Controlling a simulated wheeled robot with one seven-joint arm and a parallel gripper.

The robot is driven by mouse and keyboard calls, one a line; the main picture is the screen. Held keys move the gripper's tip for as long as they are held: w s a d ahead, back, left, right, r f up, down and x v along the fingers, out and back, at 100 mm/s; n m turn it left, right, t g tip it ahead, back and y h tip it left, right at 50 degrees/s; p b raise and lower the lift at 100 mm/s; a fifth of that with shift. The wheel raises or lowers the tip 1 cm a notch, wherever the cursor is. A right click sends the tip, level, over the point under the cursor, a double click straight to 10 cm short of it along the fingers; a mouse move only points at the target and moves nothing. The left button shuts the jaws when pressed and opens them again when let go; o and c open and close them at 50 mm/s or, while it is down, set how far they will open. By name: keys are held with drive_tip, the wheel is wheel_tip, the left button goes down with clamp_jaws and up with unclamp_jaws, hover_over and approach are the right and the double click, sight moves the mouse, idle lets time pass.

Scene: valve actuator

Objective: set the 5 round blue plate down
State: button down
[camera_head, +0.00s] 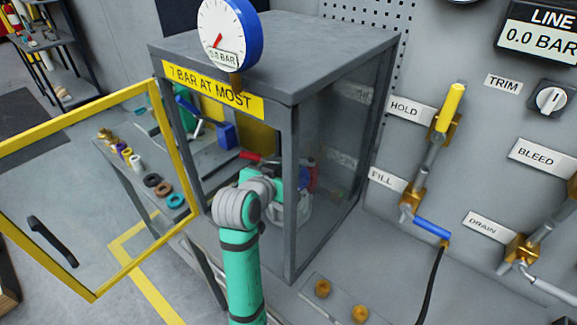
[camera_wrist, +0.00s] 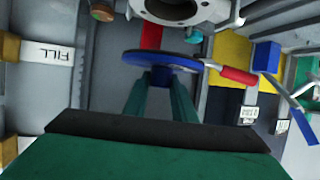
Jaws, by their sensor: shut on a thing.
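The round blue plate (camera_wrist: 130,58) shows nearly edge-on in the wrist view. My gripper (camera_wrist: 160,77) has its two green fingers shut on its near rim. A pale metal body with a flanged, bolted face (camera_wrist: 180,11) is just beyond the plate, at the top of the wrist view. A gap seems to lie between them, but contact cannot be told. In the head view my arm reaches into the grey cabinet (camera_head: 287,90), and the pale body (camera_head: 292,214) is partly hidden behind it.
A red-handled tool (camera_wrist: 238,75) lies beside the plate's right edge, and a blue block (camera_wrist: 266,56) is further right. The cabinet's yellow-framed door (camera_head: 186,165) is open at left. A side bench carries several rings (camera_head: 164,188). Valves and labels line the right wall.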

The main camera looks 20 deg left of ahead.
drive_tip(key=shift+s+f, duration=0.1)
drive_tip(key=shift+f, duration=2.3)
drive_tip(key=shift+f, duration=1.1)
idle(0.4)
drive_tip(key=c, duration=1.4)
unclamp_jaws()
drive_tip(key=shift+f, duration=0.1)
drive_tip(key=v, duration=1)
drive_tip(key=shift+s, duration=0.35)
